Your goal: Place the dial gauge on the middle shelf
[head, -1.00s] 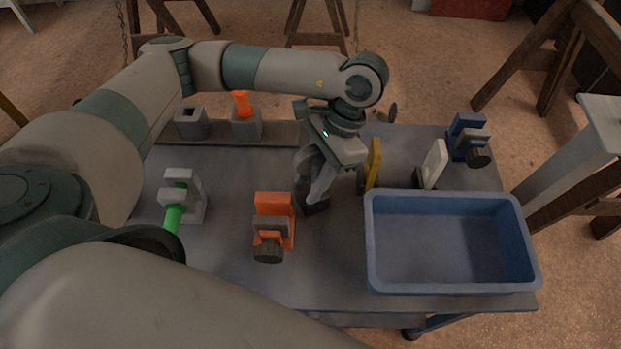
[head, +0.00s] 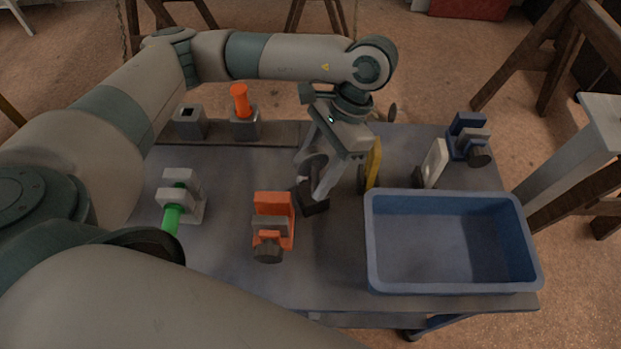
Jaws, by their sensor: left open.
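My left gripper (head: 311,201) points down over the middle of the bench, behind the orange clamp, with its fingers apart. A small round, dark-rimmed object with a pale face (head: 312,167) shows between or just behind the fingers. It may be the dial gauge, but the fingers partly cover it, and I cannot tell whether they touch it. I cannot pick out a middle shelf in this view. My right gripper is not in view.
An orange clamp (head: 284,205), a grey clamp with a green handle (head: 197,203) and a blue clamp (head: 467,126) stand on the bench (head: 330,265). A blue bin (head: 376,262) is at the right. Yellow (head: 374,162) and white (head: 436,160) upright pieces stand behind it. Grey blocks (head: 190,124) are at the back left.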

